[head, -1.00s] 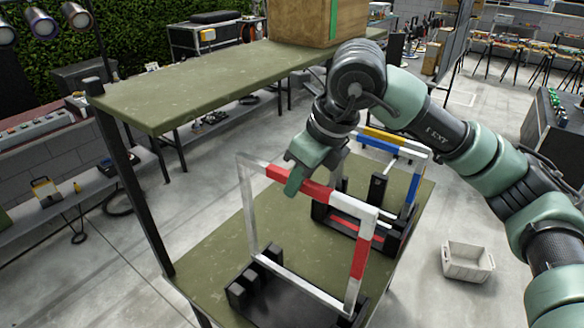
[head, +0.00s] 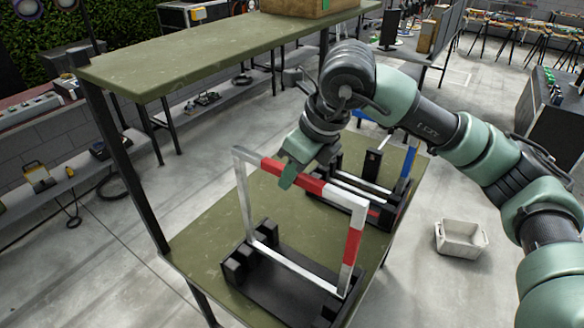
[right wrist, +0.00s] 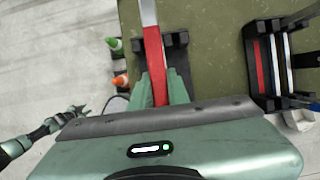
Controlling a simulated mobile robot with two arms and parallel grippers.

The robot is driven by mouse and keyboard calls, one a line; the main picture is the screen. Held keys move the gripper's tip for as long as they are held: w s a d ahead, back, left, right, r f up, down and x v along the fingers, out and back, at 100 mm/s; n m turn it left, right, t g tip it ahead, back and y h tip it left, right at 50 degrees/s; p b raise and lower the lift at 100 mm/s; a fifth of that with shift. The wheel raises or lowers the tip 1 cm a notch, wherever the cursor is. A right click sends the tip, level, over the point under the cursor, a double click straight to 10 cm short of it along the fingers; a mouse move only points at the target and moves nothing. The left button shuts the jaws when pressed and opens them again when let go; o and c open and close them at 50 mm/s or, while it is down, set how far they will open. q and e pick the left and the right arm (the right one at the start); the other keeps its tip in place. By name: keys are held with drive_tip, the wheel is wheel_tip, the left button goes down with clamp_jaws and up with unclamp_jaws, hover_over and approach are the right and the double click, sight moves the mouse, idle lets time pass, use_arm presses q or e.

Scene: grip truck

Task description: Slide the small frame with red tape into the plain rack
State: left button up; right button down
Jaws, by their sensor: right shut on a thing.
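The small frame with red tape (head: 355,245) is a white and red rectangle, standing roughly upright over the plain rack (head: 285,290). My right gripper (head: 295,175) is shut on its top bar, at a red-taped part. The right wrist view shows the red bar (right wrist: 153,50) between the fingers (right wrist: 158,85). The plain black rack shows beside it (right wrist: 180,55). The frame's lower bar is low between the rack's end posts; I cannot tell whether it touches the rack.
A second rack (right wrist: 255,65) behind holds frames with red and blue marks. A green shelf (head: 220,55) rises at the left. The green table (head: 215,240) is bare left of the plain rack. A white crate (head: 462,240) lies on the floor at right.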

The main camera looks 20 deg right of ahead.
wheel_tip(320, 180, down, 7)
drive_tip(key=b, duration=0.5)
drive_tip(key=shift+b, duration=0.4)
drive_tip(key=shift+f, duration=0.1)
idle(0.4)
drive_tip(key=c, duration=1.3)
unclamp_jaws()
